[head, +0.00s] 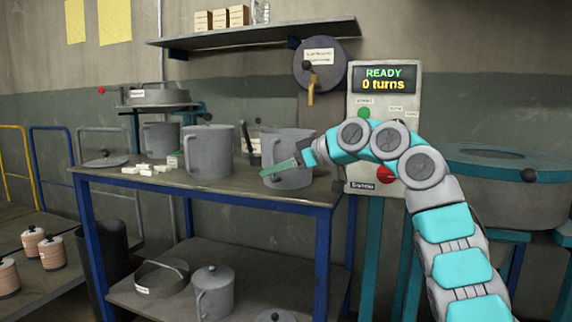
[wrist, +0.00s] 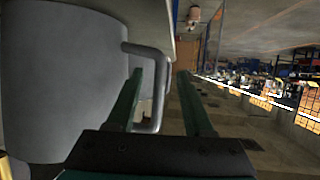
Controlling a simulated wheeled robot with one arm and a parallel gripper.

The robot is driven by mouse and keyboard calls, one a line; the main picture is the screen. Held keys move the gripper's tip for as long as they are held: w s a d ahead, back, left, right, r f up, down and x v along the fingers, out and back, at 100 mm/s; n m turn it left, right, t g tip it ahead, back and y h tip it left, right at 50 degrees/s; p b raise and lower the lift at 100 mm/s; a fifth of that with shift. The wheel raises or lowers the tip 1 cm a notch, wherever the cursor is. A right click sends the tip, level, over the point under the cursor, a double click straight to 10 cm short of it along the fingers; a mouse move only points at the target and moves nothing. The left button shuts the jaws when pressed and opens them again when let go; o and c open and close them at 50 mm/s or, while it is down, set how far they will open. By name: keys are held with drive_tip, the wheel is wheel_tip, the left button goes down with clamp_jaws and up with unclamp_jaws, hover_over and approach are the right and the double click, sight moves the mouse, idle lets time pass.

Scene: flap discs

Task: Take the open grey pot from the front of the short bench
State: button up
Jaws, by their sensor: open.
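The open grey pot (head: 291,143) stands upright at the front right of the short bench (head: 230,196). In the wrist view the pot (wrist: 58,80) fills the left side, and its handle (wrist: 160,85) shows near the middle. My gripper (head: 268,171) is in front of the pot in the head view and hides part of its lower side and handle. In the wrist view my gripper (wrist: 160,72) is open. The handle's outer bar appears between the two green fingers, with no finger clearly closed on it. The pot's inside is not visible.
A taller grey pot (head: 208,151) and a smaller one (head: 160,142) stand to the left on the bench, with white blocks (head: 146,170). A control panel (head: 384,128) stands behind my arm. The lower shelf holds a lidded pot (head: 213,292) and a basin (head: 161,278).

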drive_tip(key=shift+w+a+f, duration=0.3)
drive_tip(key=shift+a, duration=0.25)
clamp_jaws()
